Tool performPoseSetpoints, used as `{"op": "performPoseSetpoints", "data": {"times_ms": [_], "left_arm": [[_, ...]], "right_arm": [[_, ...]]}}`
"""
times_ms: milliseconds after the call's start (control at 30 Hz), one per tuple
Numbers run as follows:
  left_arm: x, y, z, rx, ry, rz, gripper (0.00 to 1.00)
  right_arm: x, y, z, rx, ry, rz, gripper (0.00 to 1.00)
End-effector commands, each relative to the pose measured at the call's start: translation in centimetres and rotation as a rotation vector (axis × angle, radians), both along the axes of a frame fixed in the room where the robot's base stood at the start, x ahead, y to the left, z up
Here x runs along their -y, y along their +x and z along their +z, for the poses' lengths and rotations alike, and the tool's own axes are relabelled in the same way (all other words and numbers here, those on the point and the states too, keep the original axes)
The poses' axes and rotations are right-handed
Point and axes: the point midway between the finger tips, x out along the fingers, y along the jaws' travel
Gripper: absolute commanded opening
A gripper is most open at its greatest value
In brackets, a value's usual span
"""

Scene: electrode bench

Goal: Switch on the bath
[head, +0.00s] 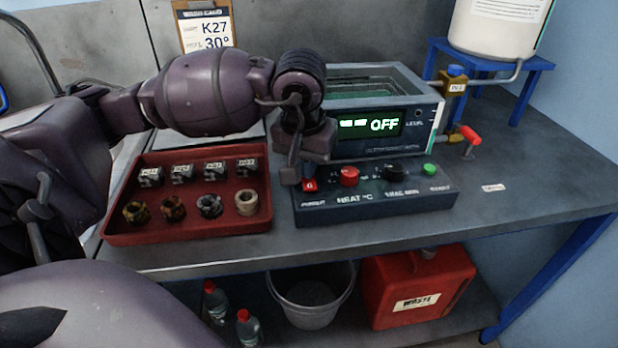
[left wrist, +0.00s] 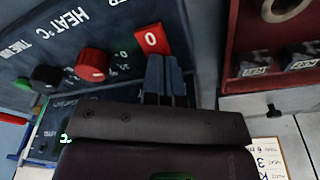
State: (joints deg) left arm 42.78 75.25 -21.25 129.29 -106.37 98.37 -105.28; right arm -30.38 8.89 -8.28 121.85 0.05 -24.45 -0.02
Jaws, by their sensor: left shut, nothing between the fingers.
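The bath (head: 436,115) stands at the back of the bench, and its lit display (head: 372,125) reads OFF. In front of it is a dark control box (head: 390,208). A red power switch (head: 309,185) is at its left end; in the left wrist view the switch (left wrist: 151,39) shows a 0. My left gripper (head: 290,178) points down beside the switch, shut and empty. In the left wrist view its closed fingertips (left wrist: 161,60) are right at the switch's edge; I cannot tell whether they touch. My right gripper is not in view.
The box also has a red heat knob (head: 349,177), a black knob (head: 394,171) and a green button (head: 429,169). A red-handled valve (head: 469,135) is right. The bench's right front is clear.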

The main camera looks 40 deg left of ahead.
Motion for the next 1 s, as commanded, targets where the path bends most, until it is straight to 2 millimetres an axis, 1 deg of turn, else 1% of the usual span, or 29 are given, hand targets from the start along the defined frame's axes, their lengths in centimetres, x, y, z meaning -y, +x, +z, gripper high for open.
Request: {"op": "performPoseSetpoints", "data": {"times_ms": [33,167,1000], "left_arm": [[0.0,-0.1,-0.3,-0.007,0.000,0.000,0.00],[0.0,-0.1,0.3,-0.005,-0.001,0.000,0.00],[0.0,0.0,5.9,-0.001,0.000,0.000,0.00]], "right_arm": [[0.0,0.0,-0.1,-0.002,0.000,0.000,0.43],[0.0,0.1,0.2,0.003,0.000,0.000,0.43],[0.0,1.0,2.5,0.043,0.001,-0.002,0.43]]}}
